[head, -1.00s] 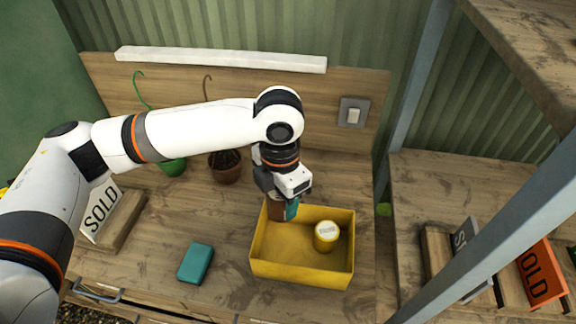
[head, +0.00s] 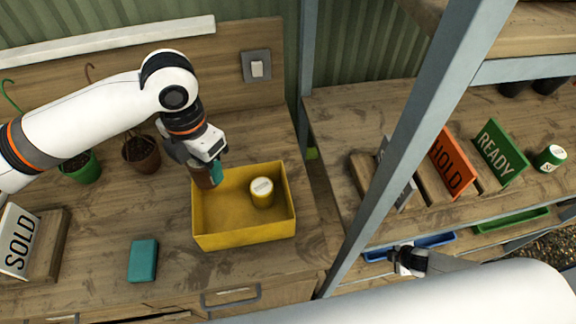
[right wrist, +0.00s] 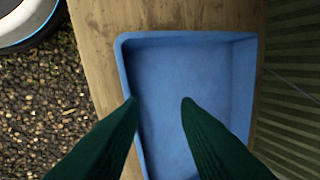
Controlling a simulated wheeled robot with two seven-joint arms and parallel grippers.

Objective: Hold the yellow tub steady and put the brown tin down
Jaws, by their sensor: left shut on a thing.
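The yellow tub (head: 245,236) is an open box on the wooden bench in the head view. My left gripper (head: 208,172) is shut on the brown tin (head: 201,178), at the tub's back left corner. A teal finger partly hides the tin, and I cannot tell whether the tin touches the tub. My right gripper (head: 408,262) is far right of the tub; in the right wrist view its dark green fingers (right wrist: 160,102) are apart and empty above a blue tray (right wrist: 180,85).
A teal block (head: 143,260) lies left of the tub. SOLD (head: 20,240), HOLD (head: 452,163) and READY (head: 500,152) signs stand on the benches. A green tin (head: 550,158) stands far right. A grey post (head: 410,130) rises between the tub and the right bench.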

